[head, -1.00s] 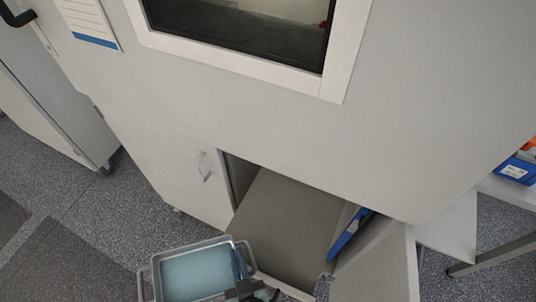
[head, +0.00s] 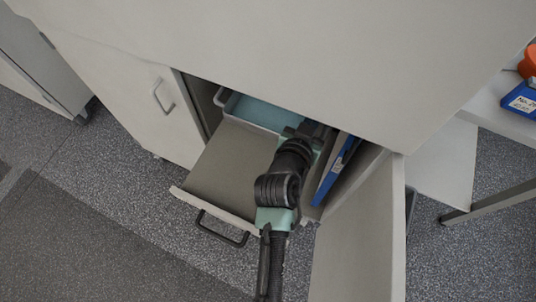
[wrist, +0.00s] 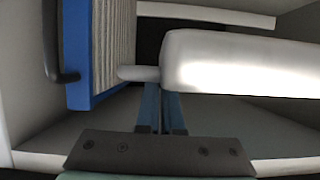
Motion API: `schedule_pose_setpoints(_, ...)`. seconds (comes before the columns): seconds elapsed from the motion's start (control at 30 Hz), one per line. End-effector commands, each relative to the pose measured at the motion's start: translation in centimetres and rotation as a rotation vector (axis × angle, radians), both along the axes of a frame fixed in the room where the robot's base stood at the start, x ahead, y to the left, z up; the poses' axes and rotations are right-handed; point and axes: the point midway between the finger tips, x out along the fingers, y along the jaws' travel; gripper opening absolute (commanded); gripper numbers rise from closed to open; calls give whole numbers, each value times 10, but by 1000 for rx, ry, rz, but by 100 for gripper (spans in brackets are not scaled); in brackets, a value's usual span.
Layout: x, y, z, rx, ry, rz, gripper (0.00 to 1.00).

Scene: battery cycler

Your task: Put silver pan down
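The silver pan (head: 262,112) with a pale teal inside is in the lower cabinet, over the back of the pulled-out grey shelf (head: 212,172). The cabinet front hides its far part. My gripper (head: 312,132) is at the pan's right side in the head view, its fingertips hidden there. In the wrist view the two fingers (wrist: 162,108) are close together at the pan's small side handle (wrist: 138,73), beside its bright wall (wrist: 240,65); they appear shut on it. I cannot tell whether the pan touches the shelf.
A blue-framed panel (head: 336,170) stands upright close to the right of my gripper; it fills the left of the wrist view (wrist: 100,45). An open cabinet door (head: 362,235) is at the right. The front of the shelf, above its black handle (head: 222,230), is bare.

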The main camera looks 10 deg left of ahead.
Motion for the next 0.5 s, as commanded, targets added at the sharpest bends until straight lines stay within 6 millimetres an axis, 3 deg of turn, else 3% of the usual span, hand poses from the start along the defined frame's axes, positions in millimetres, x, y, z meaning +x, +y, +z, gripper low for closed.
schedule_pose_setpoints(0.23,3,-1,-43,2,4,-9,0)
schedule_pose_setpoints(0.5,3,-1,-72,2,3,-8,0)
